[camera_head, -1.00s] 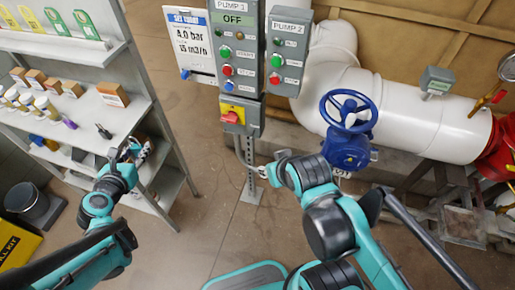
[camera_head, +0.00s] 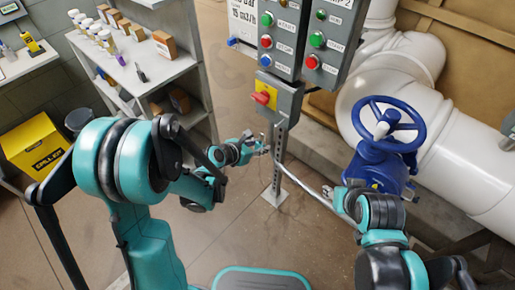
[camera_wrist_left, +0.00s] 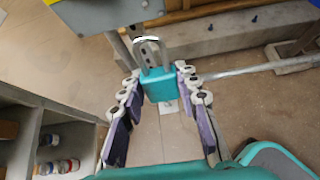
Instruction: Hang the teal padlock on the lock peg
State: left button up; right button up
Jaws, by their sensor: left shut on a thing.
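The teal padlock (camera_wrist_left: 158,86) sits upright between the fingers of my left gripper (camera_wrist_left: 158,95) in the left wrist view, its silver shackle pointing up. In the head view my left gripper (camera_head: 256,147) is below and slightly left of the yellow and red isolator switch (camera_head: 262,98), near the support post. The padlock is too small there to make out clearly. I cannot pick out the lock peg in either view. My right gripper (camera_head: 342,198) is by the blue valve; its fingers are too unclear to judge.
The grey control panel (camera_head: 284,42) and its post (camera_head: 279,155) stand in front of my left gripper. The blue handwheel (camera_head: 390,124) is at right, and shelves (camera_head: 150,72) are at left.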

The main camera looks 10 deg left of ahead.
pick_arm(q)
jog(key=shift+w+d+f, duration=0.1)
jog(key=shift+w+d, duration=0.55)
jog(key=shift+w, duration=0.3)
jog(key=shift+w+d+f, duration=0.1)
jog(key=shift+w+d, duration=0.55)
jog(key=shift+w, duration=0.3)
jog(key=shift+w+d, duration=0.1)
jog(key=shift+w+d, duration=0.15)
jog(key=shift+w, duration=0.05)
jog(key=shift+w+d, duration=0.1)
jog(key=shift+w, duration=0.05)
jog(key=shift+w+d, duration=0.35)
jog(key=shift+w, duration=0.15)
jog(key=shift+w+d, duration=0.15)
jog(key=shift+w, duration=0.05)
jog(key=shift+w+d+f, duration=0.1)
jog(key=shift+w+d, duration=0.2)
jog(key=shift+w, duration=0.1)
dwell(0.4)
jog(key=shift+w+d+f, duration=0.1)
jog(key=shift+w+f, duration=0.05)
